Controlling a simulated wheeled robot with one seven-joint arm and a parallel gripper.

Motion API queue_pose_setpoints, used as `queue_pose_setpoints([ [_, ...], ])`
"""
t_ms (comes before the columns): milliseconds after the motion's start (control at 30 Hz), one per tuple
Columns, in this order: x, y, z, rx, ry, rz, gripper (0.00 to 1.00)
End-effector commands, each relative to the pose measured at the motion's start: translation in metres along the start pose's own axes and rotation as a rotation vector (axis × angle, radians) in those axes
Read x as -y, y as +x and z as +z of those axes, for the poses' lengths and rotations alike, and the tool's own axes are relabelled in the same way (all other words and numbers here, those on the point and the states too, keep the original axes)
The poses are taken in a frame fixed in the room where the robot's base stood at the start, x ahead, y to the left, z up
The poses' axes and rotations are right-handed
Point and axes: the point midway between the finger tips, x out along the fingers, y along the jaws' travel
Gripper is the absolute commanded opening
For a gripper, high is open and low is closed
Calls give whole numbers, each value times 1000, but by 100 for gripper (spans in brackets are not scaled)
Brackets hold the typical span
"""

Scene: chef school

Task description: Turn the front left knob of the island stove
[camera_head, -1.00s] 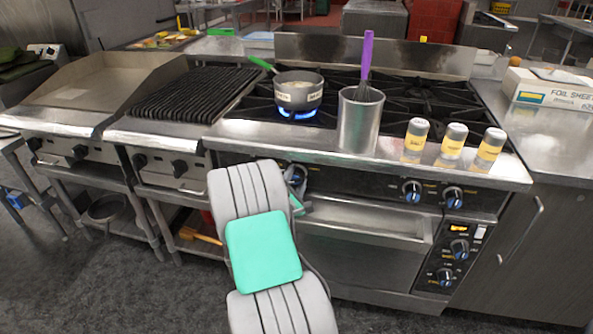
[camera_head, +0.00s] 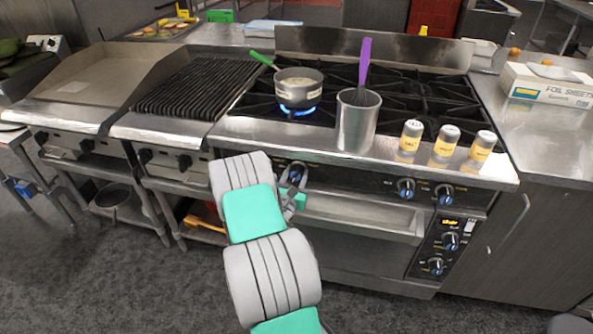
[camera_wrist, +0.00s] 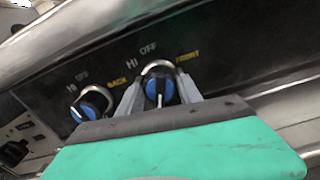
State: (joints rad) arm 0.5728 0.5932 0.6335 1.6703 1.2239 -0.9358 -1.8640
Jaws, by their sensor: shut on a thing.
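The front left knob is blue and black and marked FRONT; it shows in the wrist view (camera_wrist: 160,88). My gripper (camera_wrist: 158,92) has a finger on each side of it and is shut on it. The knob's white pointer faces down in that view, away from the HI and OFF marks. In the head view my gripper (camera_head: 294,184) is at the left part of the stove's (camera_head: 350,178) front panel, largely hidden by my arm. A blue flame burns under a small pot (camera_head: 299,88) on the front left burner.
Another blue knob, marked BACK (camera_wrist: 92,105), sits just left of my gripper. A metal container (camera_head: 356,125) with a purple-handled whisk (camera_head: 365,62) and several yellow-labelled shakers (camera_head: 445,142) stand along the stove's front ledge. A grill (camera_head: 195,88) is on the left.

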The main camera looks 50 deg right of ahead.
Motion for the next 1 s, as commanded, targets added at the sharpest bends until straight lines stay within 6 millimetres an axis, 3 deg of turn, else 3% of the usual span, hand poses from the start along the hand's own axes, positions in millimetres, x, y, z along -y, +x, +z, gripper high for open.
queue_pose_setpoints([
  [600,-2,0,0,1,-41,3,1],
  [633,-2,0,0,1,-41,3,44],
  [867,0,0,0,1,-41,1,63],
  [1000,0,0,0,1,-41,0,63],
])
